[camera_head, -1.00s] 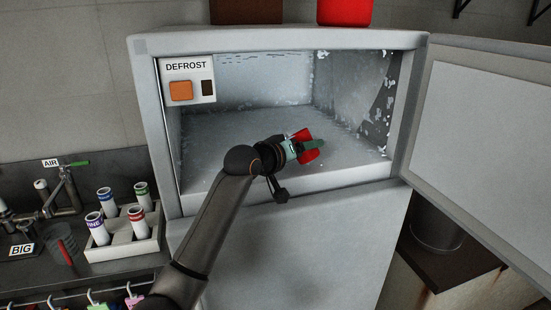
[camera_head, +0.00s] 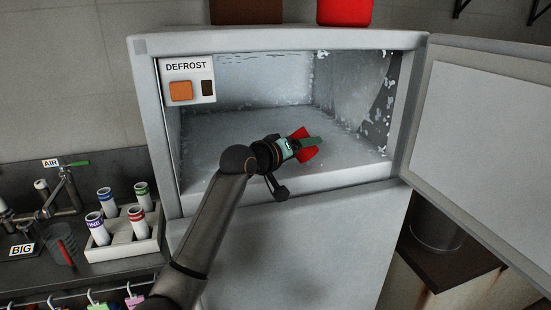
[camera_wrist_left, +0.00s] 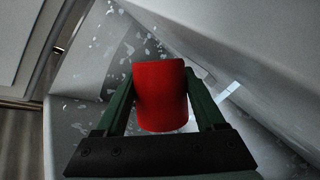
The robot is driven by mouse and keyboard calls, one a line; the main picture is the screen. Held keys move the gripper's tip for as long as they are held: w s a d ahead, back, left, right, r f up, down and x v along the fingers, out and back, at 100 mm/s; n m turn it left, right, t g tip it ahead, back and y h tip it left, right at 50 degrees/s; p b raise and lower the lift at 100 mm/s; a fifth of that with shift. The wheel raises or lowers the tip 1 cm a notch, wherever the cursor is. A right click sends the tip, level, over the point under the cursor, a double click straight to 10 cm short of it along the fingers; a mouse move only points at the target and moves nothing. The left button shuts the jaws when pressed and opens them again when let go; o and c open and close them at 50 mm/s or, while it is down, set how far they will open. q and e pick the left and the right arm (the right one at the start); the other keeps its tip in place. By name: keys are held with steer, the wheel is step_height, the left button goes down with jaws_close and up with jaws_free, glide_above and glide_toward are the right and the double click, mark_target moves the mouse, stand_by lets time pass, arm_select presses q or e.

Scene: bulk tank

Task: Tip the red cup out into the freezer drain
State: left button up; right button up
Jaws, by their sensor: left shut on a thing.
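My left gripper (camera_head: 309,146) is inside the open freezer compartment (camera_head: 230,130), over its floor near the front. It is shut on the red cup (camera_head: 298,133); parts of the cup show on both sides of the green fingers. In the left wrist view the red cup (camera_wrist_left: 161,95) stands between the two green fingers. The cup looks tilted in the head view. Its mouth and any contents are hidden. I cannot make out the drain in these views. My right gripper is not in view.
The freezer door (camera_head: 485,130) stands open at the right. A defrost panel (camera_head: 188,80) is at the compartment's upper left. A rack (camera_head: 125,238) with several capped tubes stands on the counter at left. Frost coats the compartment's inner walls.

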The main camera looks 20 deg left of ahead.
arm_select(q)
steer(key=shift+a+r+n, duration=0.1)
steer(key=shift+r+n, duration=0.25)
steer(key=shift+n, duration=0.25)
stand_by(0.7)
steer(key=shift+r+n+h+b, duration=0.2)
steer(key=shift+n+h+b, duration=0.15)
steer(key=shift+n+h, duration=0.05)
stand_by(0.3)
steer(key=shift+f+n+t+b, duration=0.35)
steer(key=shift+n+b, duration=0.25)
steer(key=shift+b, duration=0.65)
steer(key=shift+a+r+n+h+b, duration=0.1)
steer(key=shift+r+n+h+b, duration=0.35)
steer(key=shift+n+b, duration=0.3)
stand_by(0.8)
steer(key=shift+w+a+f+n+t+h+p, duration=0.15)
steer(key=shift+a+f+n+t+h+p, duration=0.1)
steer(key=shift+a+f+n+p, duration=0.4)
stand_by(0.6)
steer(key=shift+a+r+n+p, duration=0.25)
steer(key=shift+r+n+p, duration=0.3)
steer(key=shift+n, duration=0.45)
stand_by(0.5)
